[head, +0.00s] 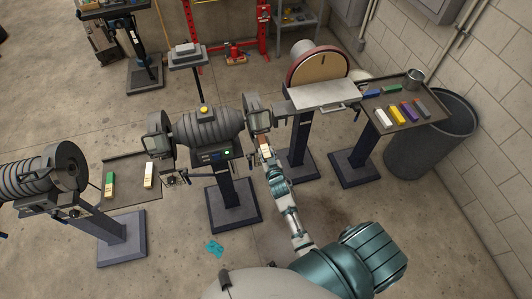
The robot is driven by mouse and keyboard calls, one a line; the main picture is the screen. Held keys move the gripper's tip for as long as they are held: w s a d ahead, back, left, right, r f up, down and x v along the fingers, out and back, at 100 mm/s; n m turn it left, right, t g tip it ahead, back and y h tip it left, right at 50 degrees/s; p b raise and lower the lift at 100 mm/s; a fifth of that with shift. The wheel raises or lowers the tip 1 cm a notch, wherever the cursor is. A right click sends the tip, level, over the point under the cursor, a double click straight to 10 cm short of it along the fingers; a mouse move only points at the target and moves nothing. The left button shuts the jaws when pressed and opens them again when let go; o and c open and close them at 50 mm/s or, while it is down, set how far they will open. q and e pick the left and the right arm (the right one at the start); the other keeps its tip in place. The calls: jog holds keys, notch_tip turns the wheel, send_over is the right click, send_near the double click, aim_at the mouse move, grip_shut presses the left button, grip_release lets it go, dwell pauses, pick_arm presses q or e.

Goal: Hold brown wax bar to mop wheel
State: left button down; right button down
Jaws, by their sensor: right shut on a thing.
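A grey bench machine (208,127) stands on a dark pedestal in the middle of the view, with a guarded wheel at each end. The right-hand wheel (251,104) is partly hidden by its guard (259,121); I take it for the mop wheel. My right gripper (266,151) is just below and in front of this guard, shut on a small brown bar (264,141), mostly hidden by the fingers. I cannot tell whether the bar touches the wheel. My left gripper is not in view.
A tray (432,117) with several coloured bars and a tin (413,79) stands at the right, beside a dark bin (449,137). A disc sander (318,64) is behind. Another grinder (40,183) and a tray with two bars (133,197) are left.

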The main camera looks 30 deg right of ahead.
jog(key=shift+r+p, duration=0.1)
jog(key=shift+p, duration=0.35)
dwell(0.7)
jog(key=f+v, duration=0.1)
jog(key=v, duration=0.6)
jog(key=shift+s+f, duration=0.4)
jog(key=shift+s, duration=0.15)
jog(key=shift+a, duration=0.15)
jog(key=a+r+n+y+b, duration=0.2)
jog(key=a+r+y+b, duration=0.1)
jog(key=a+r+b, duration=0.5)
jog(key=shift+w+a+r+n+y+b, duration=0.2)
jog(key=shift+w+a+n+y+b, duration=0.15)
jog(key=shift+a+b, duration=0.45)
